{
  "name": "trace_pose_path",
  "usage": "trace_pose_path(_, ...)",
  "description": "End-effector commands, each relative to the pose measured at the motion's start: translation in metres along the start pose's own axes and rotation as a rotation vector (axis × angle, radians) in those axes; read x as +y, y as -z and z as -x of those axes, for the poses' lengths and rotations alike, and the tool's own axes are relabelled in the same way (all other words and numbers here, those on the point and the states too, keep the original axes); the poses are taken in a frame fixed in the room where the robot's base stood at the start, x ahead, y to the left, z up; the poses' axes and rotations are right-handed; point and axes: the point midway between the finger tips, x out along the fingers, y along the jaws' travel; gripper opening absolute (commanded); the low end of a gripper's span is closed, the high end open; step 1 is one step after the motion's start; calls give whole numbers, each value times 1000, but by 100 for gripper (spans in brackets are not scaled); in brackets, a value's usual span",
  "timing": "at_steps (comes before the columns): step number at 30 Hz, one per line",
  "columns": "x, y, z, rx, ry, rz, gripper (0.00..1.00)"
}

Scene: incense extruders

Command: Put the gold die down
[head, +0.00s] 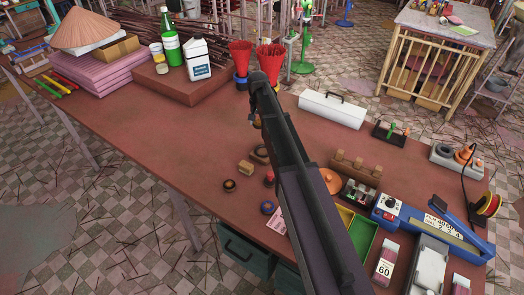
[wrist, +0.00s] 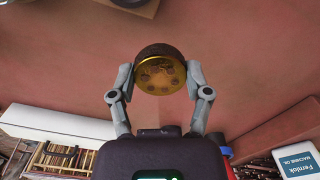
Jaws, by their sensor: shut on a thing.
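The gold die (wrist: 160,74) is a round disc with a gold face with several small holes and a dark rim. In the wrist view my gripper (wrist: 160,80) is shut on it, one finger on each side. The brown tabletop (head: 150,125) lies behind the die; I cannot tell how high the die is above it. In the head view my arm crosses the middle of the table and mostly hides the gripper and die.
A wooden block (head: 245,167) and a dark ring (head: 229,185) lie left of my arm. A white toolbox (head: 332,109) stands to its right, and a white bottle (head: 197,58) stands at the back. The table's left middle is clear.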

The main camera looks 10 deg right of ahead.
Motion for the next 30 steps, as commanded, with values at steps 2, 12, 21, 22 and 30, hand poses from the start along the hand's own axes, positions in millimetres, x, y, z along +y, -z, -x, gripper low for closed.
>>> trace_pose_path(2,0,0,0,0,0,0,2)
trace_pose_path(12,7,-16,-1,0,0,-10,2)
trace_pose_path(21,34,-78,-3,0,-1,-51,2)
trace_pose_path(22,38,-85,-3,0,-1,-57,2)
trace_pose_path(30,68,-156,-6,0,-2,-110,2)
